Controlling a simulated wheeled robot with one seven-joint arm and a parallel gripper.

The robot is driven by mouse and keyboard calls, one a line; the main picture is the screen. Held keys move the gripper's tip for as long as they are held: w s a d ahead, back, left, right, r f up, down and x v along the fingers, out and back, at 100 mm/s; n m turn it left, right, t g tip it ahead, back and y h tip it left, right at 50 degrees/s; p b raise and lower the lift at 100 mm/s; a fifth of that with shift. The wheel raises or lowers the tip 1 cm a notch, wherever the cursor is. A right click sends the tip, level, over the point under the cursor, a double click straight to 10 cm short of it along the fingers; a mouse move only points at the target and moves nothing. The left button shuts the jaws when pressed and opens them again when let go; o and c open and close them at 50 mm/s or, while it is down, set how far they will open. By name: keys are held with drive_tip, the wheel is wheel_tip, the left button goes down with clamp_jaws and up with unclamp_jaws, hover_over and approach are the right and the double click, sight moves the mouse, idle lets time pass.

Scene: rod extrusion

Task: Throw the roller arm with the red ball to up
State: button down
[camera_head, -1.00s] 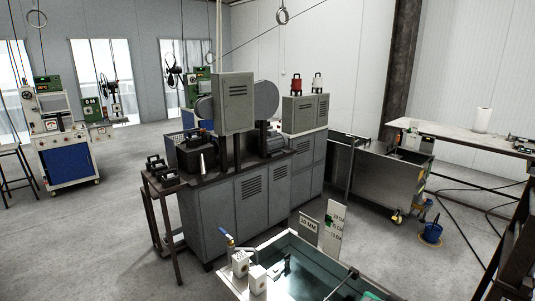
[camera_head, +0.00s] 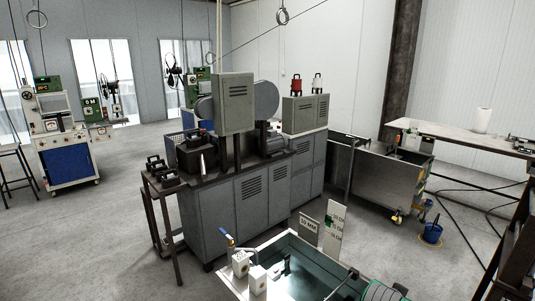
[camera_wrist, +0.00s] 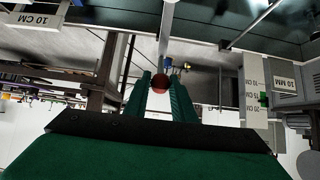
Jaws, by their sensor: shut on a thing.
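The red ball (camera_wrist: 160,83) shows in the middle of the wrist view, at the end of a pale straight roller arm (camera_wrist: 167,25) that runs to the top of the picture. My gripper (camera_wrist: 159,76) has green fingers on both sides of the ball and is shut on it. The fingers hide the ball's sides. In the head view the ball cannot be made out. A green part of mine shows at the bottom right edge there.
A water tank (camera_head: 275,243) stands at the bottom of the head view, with white blocks (camera_head: 258,279) on its left rim and a scale plate (camera_head: 335,222) behind. A grey machine cabinet (camera_head: 215,222) stands beyond it.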

drive_tip(key=shift+w+d+r, duration=0.25)
drive_tip(key=shift+d+r, duration=0.2)
drive_tip(key=shift+r, duration=0.1)
drive_tip(key=shift+w+d+r, duration=0.1)
drive_tip(key=shift+r, duration=0.05)
drive_tip(key=shift+w+d+r, duration=1.4)
drive_tip(key=shift+d, duration=0.2)
drive_tip(key=shift+w+d+r, duration=0.1)
drive_tip(key=shift+d+r, duration=0.05)
idle(0.5)
drive_tip(key=shift+w+d+r, duration=0.55)
drive_tip(key=shift+w+d, duration=0.25)
drive_tip(key=shift+d, duration=0.05)
drive_tip(key=shift+w+d+r, duration=0.5)
drive_tip(key=shift+w+d, duration=0.25)
drive_tip(key=shift+d, duration=0.1)
drive_tip(key=shift+w+d, duration=0.15)
